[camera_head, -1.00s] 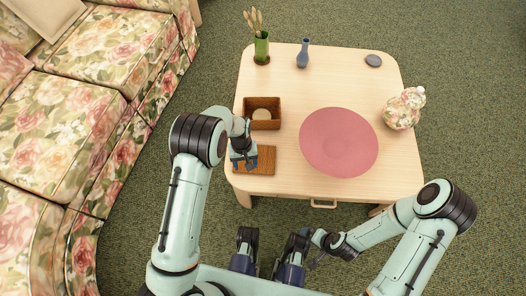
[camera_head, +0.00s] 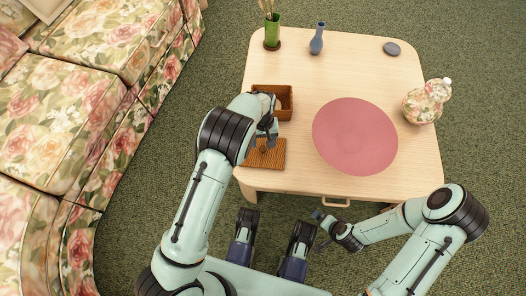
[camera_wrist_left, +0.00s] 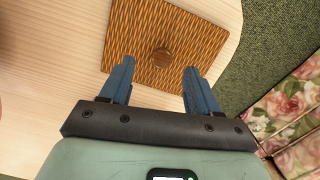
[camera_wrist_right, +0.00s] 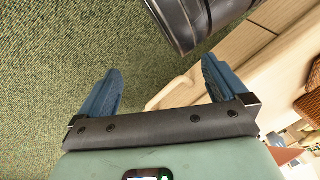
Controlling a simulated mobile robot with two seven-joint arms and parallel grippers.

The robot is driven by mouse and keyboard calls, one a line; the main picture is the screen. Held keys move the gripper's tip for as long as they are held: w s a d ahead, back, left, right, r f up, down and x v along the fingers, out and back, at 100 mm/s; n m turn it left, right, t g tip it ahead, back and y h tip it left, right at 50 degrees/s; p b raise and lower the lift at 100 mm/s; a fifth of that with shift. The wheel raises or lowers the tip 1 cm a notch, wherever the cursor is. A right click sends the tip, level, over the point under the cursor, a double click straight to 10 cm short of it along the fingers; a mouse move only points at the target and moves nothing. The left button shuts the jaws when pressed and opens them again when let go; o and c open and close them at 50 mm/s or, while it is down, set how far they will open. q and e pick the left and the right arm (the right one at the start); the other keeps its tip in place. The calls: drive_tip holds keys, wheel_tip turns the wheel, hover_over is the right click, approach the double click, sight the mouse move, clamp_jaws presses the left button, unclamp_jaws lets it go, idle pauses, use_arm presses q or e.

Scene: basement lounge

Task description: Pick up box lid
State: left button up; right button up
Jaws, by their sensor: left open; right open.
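The box lid (camera_head: 268,160) is a flat brown woven square with a round knob, lying on the table near its front left edge. The left wrist view shows the lid (camera_wrist_left: 178,30) and its knob (camera_wrist_left: 162,57) ahead of my fingers. My left gripper (camera_head: 266,138) is open and empty above the lid; in the left wrist view its fingers (camera_wrist_left: 156,80) stand to either side of the knob's line, apart from it. The brown woven box (camera_head: 285,112) stands open behind the lid, partly hidden by my arm. My right gripper (camera_head: 319,228) is open and empty in front of the table.
A floral sofa (camera_head: 60,100) stands at the left. A drawer handle (camera_head: 335,202) projects at the table's front.

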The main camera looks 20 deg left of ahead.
sight(263, 148)
use_arm(q)
wheel_tip(263, 148, down, 5)
drive_tip(key=shift+s+a+r+b, duration=0.15)
drive_tip(key=shift+r+b, duration=0.05)
drive_tip(key=shift+b, duration=0.45)
drive_tip(key=shift+r, duration=0.1)
clamp_jaws()
use_arm(e)
drive_tip(key=f, duration=0.1)
drive_tip(key=s, duration=0.1)
drive_tip(key=s+f+g, duration=0.1)
drive_tip(key=shift+s+d+f, duration=0.25)
drive_tip(key=shift+f, duration=0.1)
